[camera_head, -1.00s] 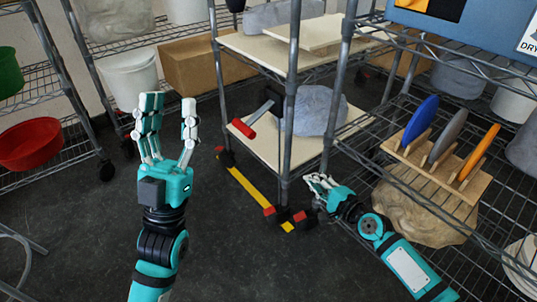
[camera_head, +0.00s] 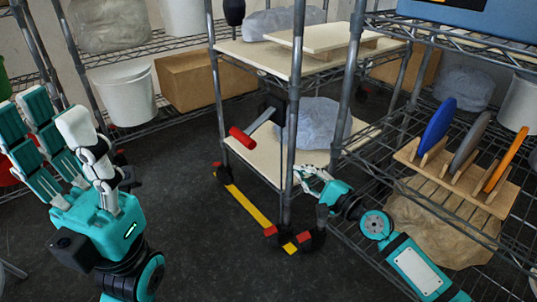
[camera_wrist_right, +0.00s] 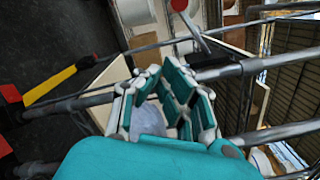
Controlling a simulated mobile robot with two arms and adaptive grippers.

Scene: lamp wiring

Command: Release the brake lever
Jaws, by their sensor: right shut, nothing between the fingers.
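The brake lever (camera_head: 262,121) is a grey arm with a red grip (camera_head: 241,138), tilted down to the left from a dark mount on the trolley post. It also shows at the top of the right wrist view (camera_wrist_right: 190,22). My right gripper (camera_head: 308,180) is shut and empty beside the front post, below and right of the lever, apart from its red grip. Its curled fingers show in the right wrist view (camera_wrist_right: 168,95). My left gripper (camera_head: 55,135) is open and empty, fingers raised, at the left. Its palm side is partly hidden.
A yellow bar (camera_head: 245,200) with red ends runs low along the trolley's casters. The trolley's shelf (camera_head: 255,163) holds a grey wrapped lump (camera_head: 312,122). A wire rack with a plate holder (camera_head: 450,180) stands at right. Dark floor (camera_head: 190,250) is clear in the middle.

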